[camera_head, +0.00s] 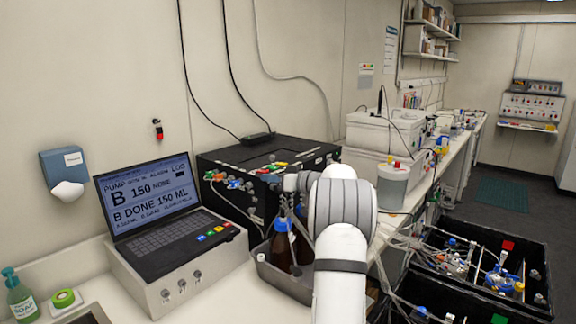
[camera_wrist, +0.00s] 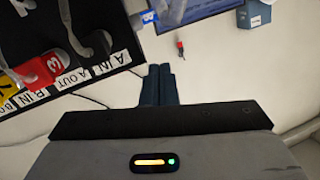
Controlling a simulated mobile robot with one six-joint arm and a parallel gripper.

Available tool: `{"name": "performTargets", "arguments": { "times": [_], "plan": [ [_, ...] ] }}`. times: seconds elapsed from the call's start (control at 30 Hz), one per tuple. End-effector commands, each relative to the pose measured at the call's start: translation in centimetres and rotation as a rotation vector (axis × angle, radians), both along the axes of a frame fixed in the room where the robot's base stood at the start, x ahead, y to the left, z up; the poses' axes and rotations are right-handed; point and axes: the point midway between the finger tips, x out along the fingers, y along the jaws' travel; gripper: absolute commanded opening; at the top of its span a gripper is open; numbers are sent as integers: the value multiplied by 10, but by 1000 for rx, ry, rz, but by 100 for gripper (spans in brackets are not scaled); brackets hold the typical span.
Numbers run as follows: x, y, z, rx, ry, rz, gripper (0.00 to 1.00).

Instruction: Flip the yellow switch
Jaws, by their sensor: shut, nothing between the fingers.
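My gripper (camera_wrist: 160,70) shows in the wrist view with its two dark fingers together and nothing between them. The black labelled panel (camera_wrist: 40,125) is at the upper left there, apart from the fingertips. It carries a yellow piece (camera_wrist: 9,83) at the left edge and a red one (camera_wrist: 40,72) marked 3. I cannot tell whether the yellow piece is the switch. In the head view the black box (camera_head: 232,160) has small coloured parts on its front and upper edge, some yellow. My arm covers part of it, and my fingertips cannot be made out there.
A console with a screen (camera_head: 150,190) stands left of the black box. A grey tray (camera_head: 285,283) holding brown bottles (camera_head: 281,243) is in front of the box, beside my arm. White equipment (camera_head: 385,130) stands behind at right. Black crates (camera_head: 520,260) with bottles are at lower right.

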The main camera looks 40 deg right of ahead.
Motion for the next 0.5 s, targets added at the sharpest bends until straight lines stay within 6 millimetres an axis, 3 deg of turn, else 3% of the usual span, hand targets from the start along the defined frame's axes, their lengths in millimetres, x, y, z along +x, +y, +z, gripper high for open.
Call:
{"name": "performTargets", "arguments": {
  "times": [0.03,0.1,0.23,0.4,0.5],
  "plan": [
    [0,-26,-6,-7,-49,-33,0],
    [0,-55,-8,-25,-121,-75,0],
    [-7,-103,-13,-61,-236,-149,0],
    [-15,-141,-17,-97,-327,-215,0],
    [-17,-149,-17,-107,-349,-231,0]
  ]
}}
